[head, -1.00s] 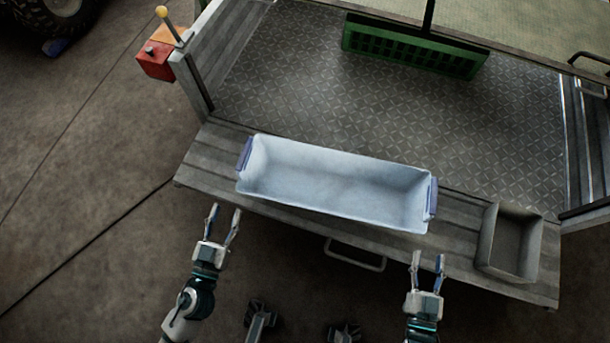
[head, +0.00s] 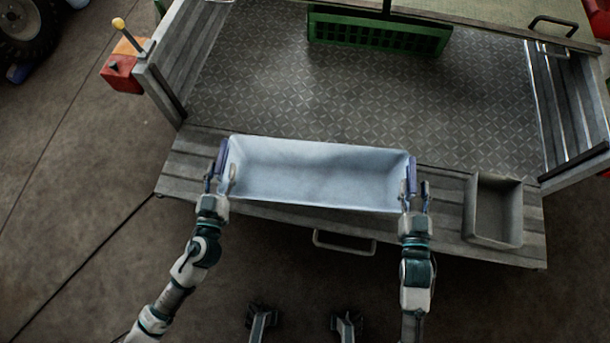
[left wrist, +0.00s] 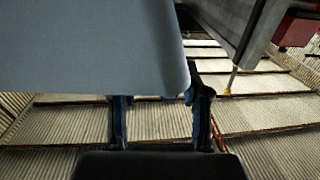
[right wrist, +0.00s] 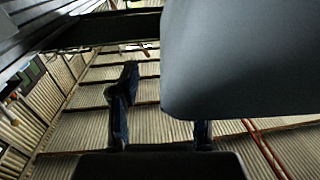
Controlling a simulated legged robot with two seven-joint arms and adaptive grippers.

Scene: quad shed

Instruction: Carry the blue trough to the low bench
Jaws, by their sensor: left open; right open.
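The trough's wall fills much of the left wrist view (left wrist: 90,50) and the right wrist view (right wrist: 240,60). I cannot make out a low bench.
A small grey tray (head: 494,212) sits on the tailgate (head: 180,170) right of my right gripper. A red box with a lever (head: 122,74) is at the left post. A metal loop (head: 344,243) hangs in front.

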